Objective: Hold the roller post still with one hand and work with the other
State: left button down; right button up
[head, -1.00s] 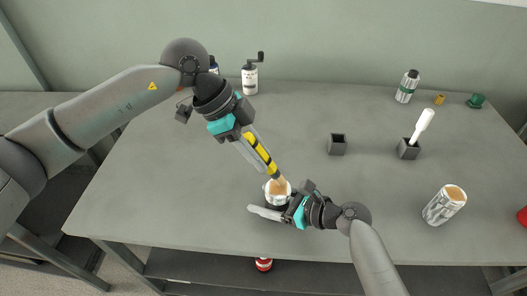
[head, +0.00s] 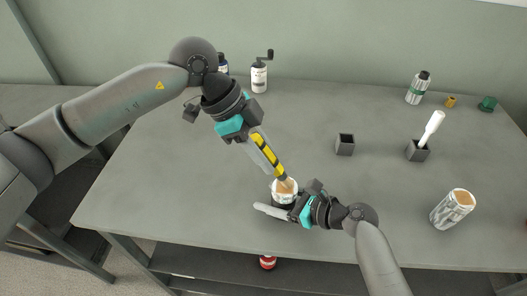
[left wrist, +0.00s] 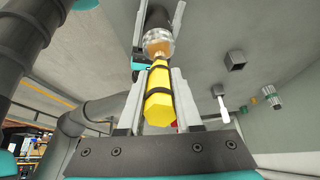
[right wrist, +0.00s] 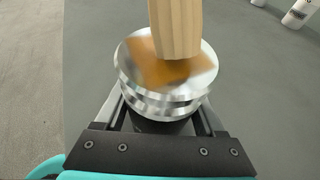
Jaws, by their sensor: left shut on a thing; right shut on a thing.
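The roller post (head: 284,198) is a short silver grooved cylinder with a brown-orange patch on its top, near the table's front edge. It fills the middle of the right wrist view (right wrist: 150,95). My right gripper (head: 284,205) is shut on it low down, from the front right. My left gripper (head: 266,158) is shut on a tool (head: 269,153) with a yellow and black handle, held tilted. The tool's pale wooden end (right wrist: 176,28) is at the post's top and hides part of the patch; contact looks likely. The tool's yellow handle (left wrist: 159,95) lies between the left fingers.
A silver can with a brown top (head: 453,209) stands at right. A small empty grey holder (head: 345,146) and another (head: 417,152) with a white-handled tool (head: 432,127) stand behind. A green-banded bottle (head: 418,88) and a cranked white container (head: 259,77) are farther back. The left tabletop is clear.

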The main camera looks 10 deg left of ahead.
pick_arm(q)
jog(key=shift+r, duration=3.55)
pick_arm(e)
jog(key=o, duration=1.5)
jog(key=shift+d, duration=0.1)
jog(key=v, duration=1.2)
jog(key=shift+f, duration=0.1)
